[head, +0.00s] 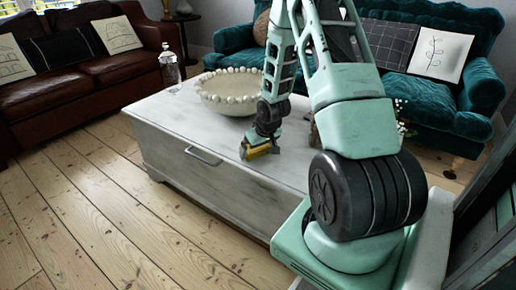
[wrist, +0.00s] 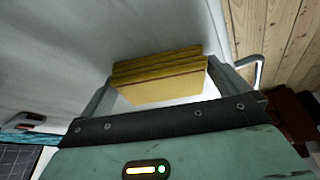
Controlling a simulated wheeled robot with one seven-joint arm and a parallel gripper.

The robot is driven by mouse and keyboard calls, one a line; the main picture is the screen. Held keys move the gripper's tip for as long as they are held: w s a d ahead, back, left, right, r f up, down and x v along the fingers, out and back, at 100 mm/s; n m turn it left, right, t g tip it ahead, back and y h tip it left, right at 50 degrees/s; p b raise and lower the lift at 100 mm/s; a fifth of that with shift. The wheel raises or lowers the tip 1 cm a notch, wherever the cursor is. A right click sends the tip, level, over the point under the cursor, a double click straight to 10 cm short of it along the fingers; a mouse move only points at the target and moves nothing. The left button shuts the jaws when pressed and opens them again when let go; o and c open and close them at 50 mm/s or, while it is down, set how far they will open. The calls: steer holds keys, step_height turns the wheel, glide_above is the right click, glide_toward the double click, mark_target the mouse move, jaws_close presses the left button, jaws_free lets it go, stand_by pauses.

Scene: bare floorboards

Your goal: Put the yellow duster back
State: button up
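The yellow duster (head: 260,151) is a small yellow block at the end of my arm, over the front edge area of the whitewashed chest-like table (head: 215,175). In the wrist view the duster (wrist: 158,76) shows ridged yellow layers and fills the space between the two grey fingers. My gripper (head: 262,143) is shut on it; the gripper also shows in the wrist view (wrist: 165,88). The pale tabletop lies behind the duster there. I cannot tell whether the duster touches the tabletop.
A cream bowl with a beaded rim (head: 228,97) stands on the table left of my gripper. A glass bottle (head: 169,66) stands at the table's far left corner. A brown leather sofa (head: 75,85) and a teal sofa (head: 440,100) stand beyond. Floorboards at left are clear.

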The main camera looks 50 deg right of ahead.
steer(key=shift+r, duration=0.2)
steer(key=p+v, duration=0.5)
steer(key=v, duration=0.7)
steer(key=a+r+n+g+y, duration=0.1)
steer(key=a+r+n, duration=0.25)
steer(key=a, duration=0.95)
steer(key=a+r+n+g+y, duration=0.15)
steer(key=a+r, duration=0.25)
steer(key=a, duration=0.8)
steer(key=s+a+r+n+g, duration=0.1)
steer(key=s+a+r+n, duration=0.2)
steer(key=s+a, duration=0.5)
steer(key=s+a+r+n, duration=0.3)
steer(key=s+a, duration=0.6)
steer(key=shift+g, duration=0.35)
steer(key=shift+s+a+h, duration=0.1)
steer(key=shift+a+h, duration=0.05)
steer(key=shift+h, duration=0.1)
